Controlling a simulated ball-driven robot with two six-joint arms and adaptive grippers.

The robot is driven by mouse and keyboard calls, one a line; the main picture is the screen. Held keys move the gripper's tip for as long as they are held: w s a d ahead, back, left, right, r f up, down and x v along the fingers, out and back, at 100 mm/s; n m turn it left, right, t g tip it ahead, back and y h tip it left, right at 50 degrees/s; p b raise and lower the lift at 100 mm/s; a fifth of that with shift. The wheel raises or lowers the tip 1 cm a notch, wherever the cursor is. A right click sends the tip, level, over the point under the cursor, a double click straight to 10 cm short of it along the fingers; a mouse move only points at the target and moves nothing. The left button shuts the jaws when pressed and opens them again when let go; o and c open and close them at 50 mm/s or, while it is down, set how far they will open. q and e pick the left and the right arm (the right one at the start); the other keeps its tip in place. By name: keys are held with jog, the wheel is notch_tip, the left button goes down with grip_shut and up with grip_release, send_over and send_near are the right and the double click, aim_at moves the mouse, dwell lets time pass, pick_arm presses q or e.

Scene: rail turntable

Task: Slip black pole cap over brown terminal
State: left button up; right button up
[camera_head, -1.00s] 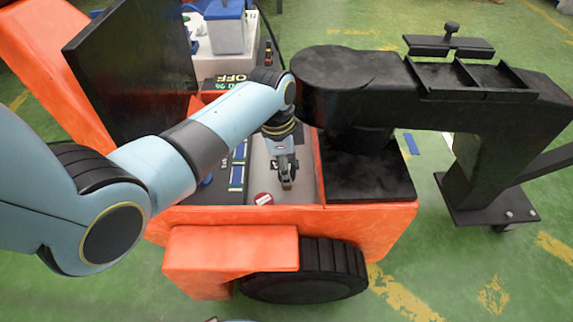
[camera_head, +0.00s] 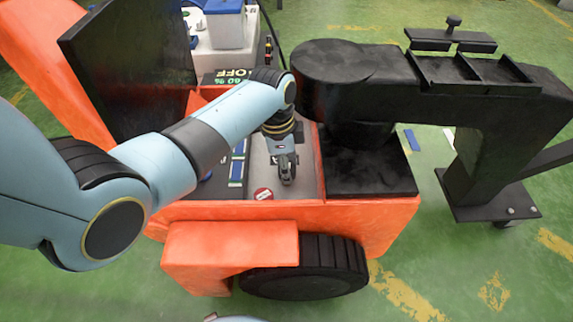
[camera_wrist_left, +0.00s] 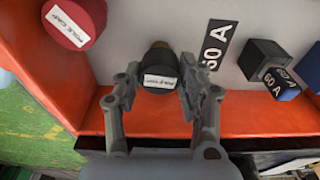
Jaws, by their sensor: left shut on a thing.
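My left gripper (camera_wrist_left: 158,95) is shut on the black pole cap (camera_wrist_left: 160,62), which carries a white label, in the left wrist view. A small brown piece, apparently the brown terminal (camera_wrist_left: 160,44), shows just past the cap's far edge; I cannot tell how far the cap sits over it. In the head view my left gripper (camera_head: 286,178) points down into the orange cart's open bay, and the cap there is too small to make out. My right gripper is not in view.
A red cap labelled POLE CAP (camera_wrist_left: 74,22) stands left of the gripper; it also shows in the head view (camera_head: 263,194). Dark and blue 60 A blocks (camera_wrist_left: 264,60) stand to the right. The orange cart wall (camera_wrist_left: 250,115) runs close to the fingers. A black machine (camera_head: 345,80) stands right.

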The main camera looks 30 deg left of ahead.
pick_arm(q)
jog(key=shift+f, duration=0.15)
jog(key=o, duration=1.1)
notch_tip(320, 180, up, 12)
jog(key=a, duration=0.1)
jog(key=shift+s+a, duration=0.15)
jog(key=shift+s, duration=0.2)
jog(key=shift+f, duration=0.1)
